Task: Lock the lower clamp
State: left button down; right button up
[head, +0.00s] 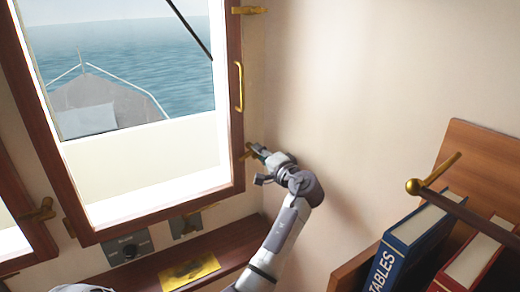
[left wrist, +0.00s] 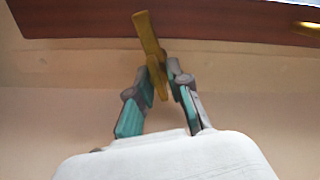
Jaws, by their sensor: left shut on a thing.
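The lower clamp (head: 247,151) is a small brass piece at the right side of the wooden window frame, near its lower corner. My left gripper (head: 258,154) reaches it from the right and is shut on it; the fingers hide part of it. In the left wrist view the clamp's brass lever (left wrist: 147,35) sticks out beyond the fingertips toward the dark red-brown frame. The left gripper (left wrist: 157,75) has its fingertips on both sides of the lever's inner part. My right gripper is not in view.
The upper clamp (head: 249,10) and a brass handle (head: 239,87) are on the same window frame (head: 237,120). A ledge with a brass plate (head: 189,272) lies below. A shelf with blue (head: 412,245) and red (head: 476,262) books stands at right. The wall between is bare.

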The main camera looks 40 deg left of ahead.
pick_arm(q)
jog(key=shift+m+p, duration=0.9)
jog(key=shift+m, duration=0.8)
jog(key=shift+f, duration=0.1)
jog(key=c, duration=1.1)
grip_release()
jog(key=shift+c, duration=0.2)
jog(key=shift+d, duration=0.1)
jog(key=v, duration=1.2)
